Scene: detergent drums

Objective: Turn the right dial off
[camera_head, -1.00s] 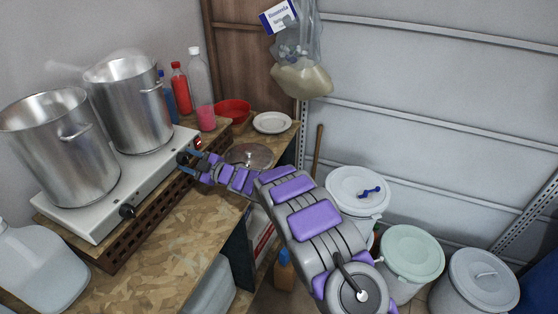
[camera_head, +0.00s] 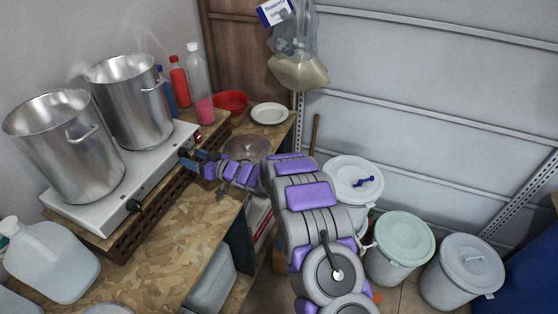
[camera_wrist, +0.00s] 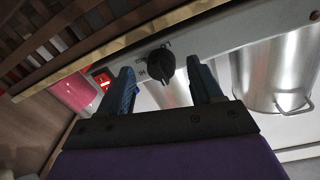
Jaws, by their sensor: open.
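The double hot plate (camera_head: 95,211) is a white unit with a dial and a red-lit switch (camera_head: 198,136) along its front edge. The right dial (camera_wrist: 160,64) is black and shows in the wrist view between my two blue fingers, with the switch (camera_wrist: 103,79) to its left. My gripper (camera_head: 186,160) is open at the right end of the hot plate's front. The fingers straddle the dial in the wrist view; I cannot tell whether they touch it. In the head view my gripper largely hides this dial. The left dial (camera_head: 133,206) is black and clear of my gripper.
Two steel pots (camera_head: 65,148) (camera_head: 131,103) stand on the burners, with steam above. Bottles (camera_head: 199,88), a red bowl (camera_head: 231,102), a white plate (camera_head: 270,113) and a lid (camera_head: 247,148) stand behind my gripper. A jug (camera_head: 48,258) is at front left. Lidded drums (camera_head: 400,245) stand on the floor.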

